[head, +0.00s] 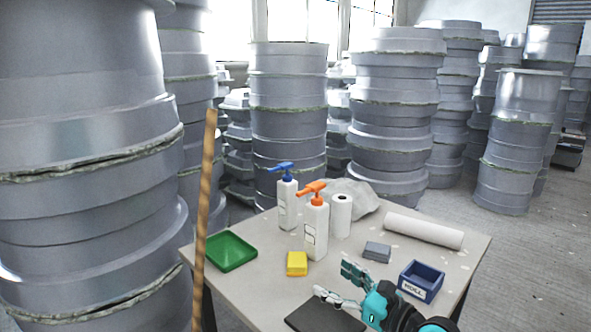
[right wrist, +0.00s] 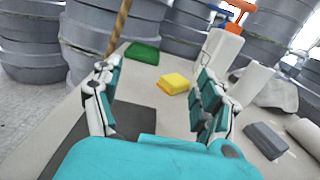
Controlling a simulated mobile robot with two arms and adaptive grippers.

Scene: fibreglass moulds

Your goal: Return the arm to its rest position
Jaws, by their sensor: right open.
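My right gripper (head: 336,281) reaches in from the lower right of the head view and hangs over the front part of the table (head: 262,287). Its two fingers are spread with nothing between them, which also shows in the right wrist view (right wrist: 155,85). A dark flat mat (head: 325,316) lies on the table below and beside the fingers. The yellow block (head: 297,263) stands apart from the fingers, farther back. My left gripper is not seen in either view.
On the table are a green tray (head: 231,251), blue-pump bottle (head: 287,205), orange-pump bottle (head: 316,230), upright white roll (head: 341,216), grey cloth-like lump (head: 358,194), lying white roll (head: 423,231), grey block (head: 377,251) and blue bin (head: 421,282). A wooden pole (head: 204,215) stands left; stacked moulds (head: 288,120) stand behind.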

